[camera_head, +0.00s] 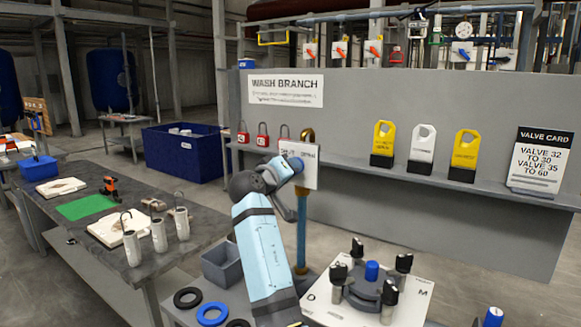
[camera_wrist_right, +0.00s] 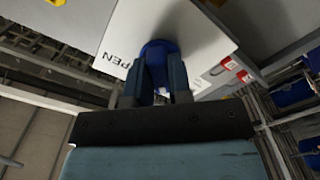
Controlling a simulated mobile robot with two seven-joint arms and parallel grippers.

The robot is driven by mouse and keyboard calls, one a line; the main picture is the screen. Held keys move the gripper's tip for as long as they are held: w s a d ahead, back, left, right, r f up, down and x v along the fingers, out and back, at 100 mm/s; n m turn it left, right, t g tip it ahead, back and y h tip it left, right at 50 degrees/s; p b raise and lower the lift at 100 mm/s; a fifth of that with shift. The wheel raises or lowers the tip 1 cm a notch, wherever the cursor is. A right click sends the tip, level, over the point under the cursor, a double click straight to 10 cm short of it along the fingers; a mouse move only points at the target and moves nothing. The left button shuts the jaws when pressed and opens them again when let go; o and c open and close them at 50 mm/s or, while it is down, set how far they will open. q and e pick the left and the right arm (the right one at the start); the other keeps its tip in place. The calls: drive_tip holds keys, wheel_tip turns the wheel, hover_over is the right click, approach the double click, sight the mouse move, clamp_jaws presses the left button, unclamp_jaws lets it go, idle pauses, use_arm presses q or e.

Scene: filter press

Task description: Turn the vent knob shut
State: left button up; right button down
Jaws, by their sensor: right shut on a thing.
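The vent knob (camera_wrist_right: 157,50) is blue and sits on a white plate (camera_wrist_right: 190,30) in the right wrist view. Part of the word "OPEN" shows on the plate beside it. My right gripper (camera_wrist_right: 158,74) is shut on the knob, one finger on each side. In the head view my right gripper (camera_head: 285,170) reaches the white sign plate (camera_head: 312,155) on a post, and little of the knob shows there. The knob's exact angle is hard to tell. My left gripper is not in view.
A grey wall with a shelf (camera_head: 400,168) stands behind, bearing yellow and white tags and a valve card (camera_head: 541,160). Red padlocks (camera_head: 262,139) hang to the left. A white plate with a dark clamped flange (camera_head: 370,290) lies at front right. A grey bench (camera_head: 200,226) stands left.

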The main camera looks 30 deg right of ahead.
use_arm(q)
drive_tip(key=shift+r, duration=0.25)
use_arm(e)
drive_tip(key=shift+r, duration=0.15)
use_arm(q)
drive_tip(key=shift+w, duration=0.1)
use_arm(e)
drive_tip(key=c, duration=1)
unclamp_jaws()
drive_tip(key=shift+c, duration=0.2)
use_arm(q)
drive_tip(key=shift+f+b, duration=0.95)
drive_tip(key=shift+b, duration=0.25)
use_arm(e)
drive_tip(key=v, duration=1.3)
drive_tip(key=shift+s+a, duration=0.2)
drive_tip(key=shift+a, duration=0.15)
